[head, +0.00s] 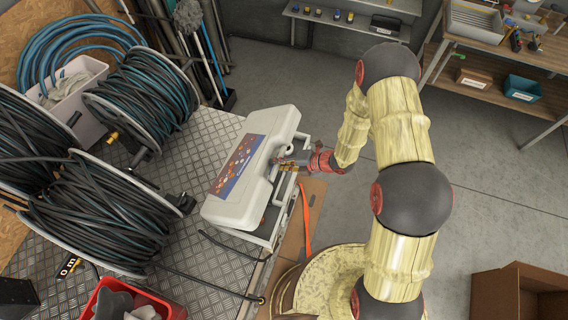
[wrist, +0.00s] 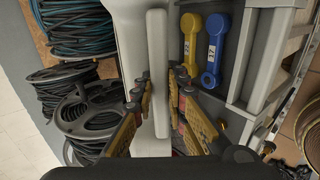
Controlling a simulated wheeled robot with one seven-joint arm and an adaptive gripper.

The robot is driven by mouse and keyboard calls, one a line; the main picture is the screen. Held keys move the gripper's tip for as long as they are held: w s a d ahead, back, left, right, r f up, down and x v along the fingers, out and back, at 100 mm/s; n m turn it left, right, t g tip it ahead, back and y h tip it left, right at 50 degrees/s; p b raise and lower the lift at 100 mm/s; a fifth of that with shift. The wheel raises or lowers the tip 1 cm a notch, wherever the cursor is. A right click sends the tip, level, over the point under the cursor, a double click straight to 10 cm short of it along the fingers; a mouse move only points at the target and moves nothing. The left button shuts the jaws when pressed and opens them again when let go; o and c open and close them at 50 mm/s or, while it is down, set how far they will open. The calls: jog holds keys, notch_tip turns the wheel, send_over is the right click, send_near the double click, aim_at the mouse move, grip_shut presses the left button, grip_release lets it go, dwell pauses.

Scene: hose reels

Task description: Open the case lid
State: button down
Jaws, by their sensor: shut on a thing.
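The light grey case (head: 215,212) lies on the ribbed metal bench top, with a colourful label on its lid (head: 268,122). My gripper (head: 281,164) reaches in from the right at the lid's front edge. In the wrist view my gripper (wrist: 160,105) has the lid's rim (wrist: 157,62) between its fingers, shut on it. The lid is raised part way from the base. A yellow wrench-like tool (wrist: 191,45) and a blue one (wrist: 213,52) show in the dark interior. Most of the interior is hidden in the head view.
Hose reels (head: 145,95) with dark cable and hose stand left of the case. A red bin (head: 130,300) is at the bench's front. Open floor (head: 490,190) lies right of my arm.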

aim_at(261, 156)
jog(key=a+r+h+p, duration=0.1)
jog(key=a+r+p, duration=0.1)
jog(key=w+a+r+h+p, duration=0.1)
jog(key=a+r+p, duration=0.1)
jog(key=w+a+r+g+h+p, duration=0.1)
jog(key=a+r+p, duration=0.1)
jog(key=shift+w+a+r, duration=0.1)
jog(key=shift+a+r, duration=0.1)
jog(key=shift+r, duration=0.2)
jog(key=w+a+r+p, duration=0.1)
jog(key=w+a, duration=0.1)
jog(key=a, duration=0.5)
jog(key=w+a+r+p, duration=0.2)
jog(key=w+a, duration=0.1)
jog(key=a, duration=0.3)
jog(key=shift+w+a+r, duration=0.2)
jog(key=shift+a+r, duration=0.1)
jog(key=shift+a, duration=0.1)
jog(key=c, duration=2.1)
grip_release()
jog(key=o, duration=0.3)
jog(key=shift+s+d+f, duration=0.1)
jog(key=shift+o, duration=0.2)
jog(key=v, duration=1.2)
